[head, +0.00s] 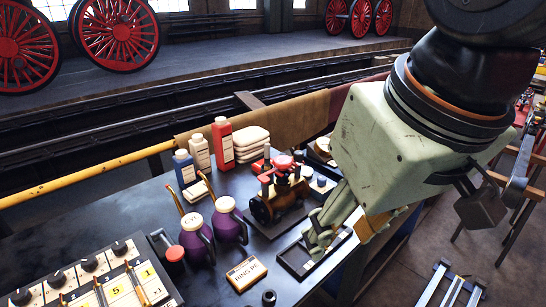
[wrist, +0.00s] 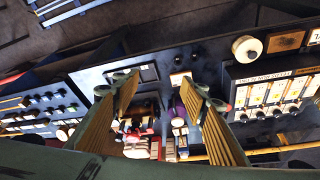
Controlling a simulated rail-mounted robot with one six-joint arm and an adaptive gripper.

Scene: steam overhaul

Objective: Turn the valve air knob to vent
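I cannot tell which knob is the valve air knob, as no such label is readable. A control panel (head: 85,277) at the lower left of the head view carries several black knobs and levers with numbered cards. A panel with labelled levers and black knobs (wrist: 262,114) is at the right of the wrist view. Another bank of small dark knobs (wrist: 45,105) is at the left there. My gripper (head: 318,236) is over the bench's right part in the head view. In the wrist view my gripper (wrist: 163,88) has its fingers spread apart with nothing held between them.
A small engine model (head: 278,197) stands left of my gripper. Purple jugs (head: 196,238), a red bottle (head: 222,143) and a box (head: 246,273) also stand on the bench. A red-capped item (head: 175,253) is beside the panel. A yellow rail (head: 85,175) runs behind.

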